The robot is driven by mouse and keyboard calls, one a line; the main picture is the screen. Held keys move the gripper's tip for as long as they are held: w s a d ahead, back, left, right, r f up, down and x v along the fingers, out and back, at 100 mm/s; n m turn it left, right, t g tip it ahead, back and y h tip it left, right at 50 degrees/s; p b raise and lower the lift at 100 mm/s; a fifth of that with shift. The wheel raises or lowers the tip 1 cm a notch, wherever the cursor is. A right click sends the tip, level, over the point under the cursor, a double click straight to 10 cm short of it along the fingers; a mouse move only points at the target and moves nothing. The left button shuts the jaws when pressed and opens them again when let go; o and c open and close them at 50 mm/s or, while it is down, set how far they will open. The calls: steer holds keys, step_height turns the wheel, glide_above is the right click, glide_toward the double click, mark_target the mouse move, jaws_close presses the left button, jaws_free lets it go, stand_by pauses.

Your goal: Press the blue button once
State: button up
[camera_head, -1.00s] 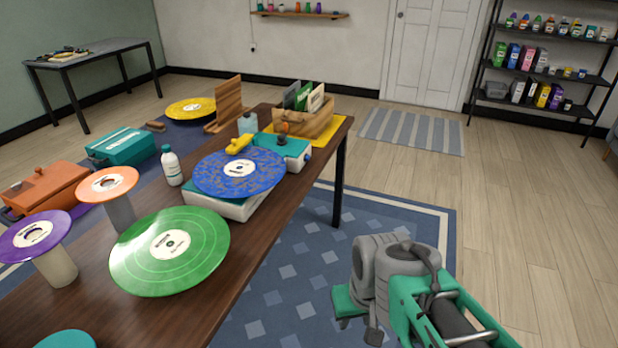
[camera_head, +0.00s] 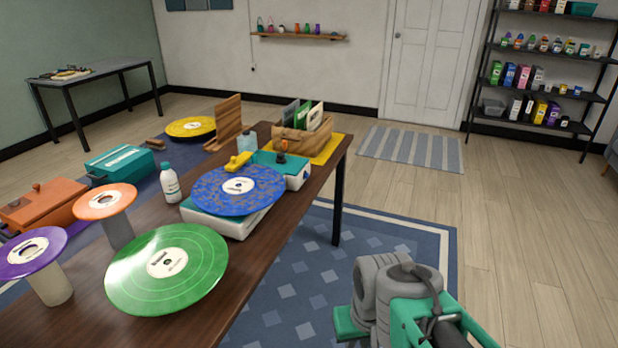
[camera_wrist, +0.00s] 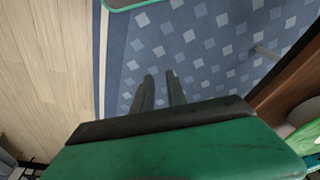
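I cannot make out a blue button for certain in any view. A white device with a teal top (camera_head: 277,161) stands on the far part of the brown table (camera_head: 238,299), with a small dark and orange piece on it. In front of it a blue record (camera_head: 212,193) lies on a white base (camera_head: 226,221). My gripper (camera_wrist: 160,74) shows in the wrist view as two dark fingers with a narrow gap and nothing between them. It is over the blue rug, beside the table. In the head view my arm is right of the table; the fingertips are hidden.
The blue rug (camera_head: 415,238) and the floor to the right are clear.

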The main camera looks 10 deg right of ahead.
jaws_close()
stand_by(1.3)
